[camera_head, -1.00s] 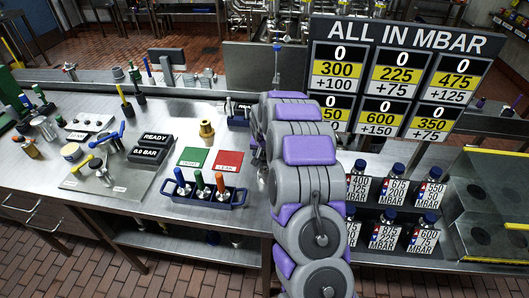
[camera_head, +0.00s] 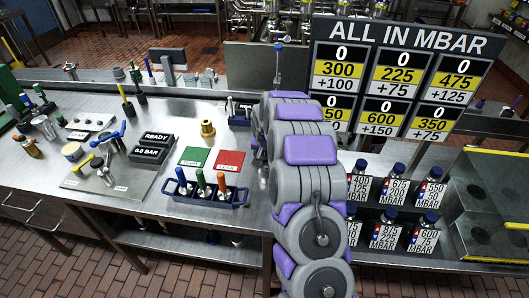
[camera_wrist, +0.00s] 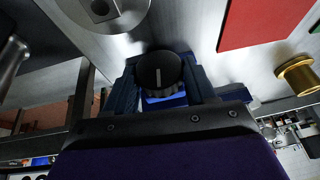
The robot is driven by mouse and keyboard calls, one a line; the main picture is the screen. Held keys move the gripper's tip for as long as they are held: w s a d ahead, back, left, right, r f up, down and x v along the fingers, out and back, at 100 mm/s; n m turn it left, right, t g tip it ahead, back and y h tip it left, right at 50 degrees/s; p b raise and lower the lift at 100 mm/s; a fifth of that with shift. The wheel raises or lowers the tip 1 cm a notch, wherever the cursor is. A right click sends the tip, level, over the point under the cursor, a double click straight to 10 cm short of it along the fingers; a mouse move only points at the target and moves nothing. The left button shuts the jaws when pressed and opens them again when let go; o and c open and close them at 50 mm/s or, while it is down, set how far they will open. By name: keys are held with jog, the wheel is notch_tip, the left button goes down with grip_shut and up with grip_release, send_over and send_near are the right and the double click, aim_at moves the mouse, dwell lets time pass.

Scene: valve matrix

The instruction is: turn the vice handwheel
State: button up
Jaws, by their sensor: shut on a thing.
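In the wrist view a round black knob with a pale line on its face (camera_wrist: 158,70), which I take for the vice handwheel, sits between the two dark fingers of my gripper (camera_wrist: 164,86). The fingers are shut on it from either side. A bright blue part (camera_wrist: 166,100) shows just below the knob. My grey and purple arm fills the middle of the head view and hides my gripper and the handwheel there.
Red (camera_head: 229,161) and green (camera_head: 194,156) mats lie left of my arm, with a brass fitting (camera_head: 207,128) behind them. A blue rack (camera_head: 205,195) holds several tools at the front. Labelled bottles (camera_head: 360,180) and the pressure sign (camera_head: 400,75) stand right of my arm.

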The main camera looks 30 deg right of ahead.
jog(key=shift+s, duration=0.1)
dwell(0.5)
jog(key=o, duration=1)
jog(key=p+v, duration=0.2)
jog(key=v, duration=1.5)
jog(key=shift+r, duration=0.1)
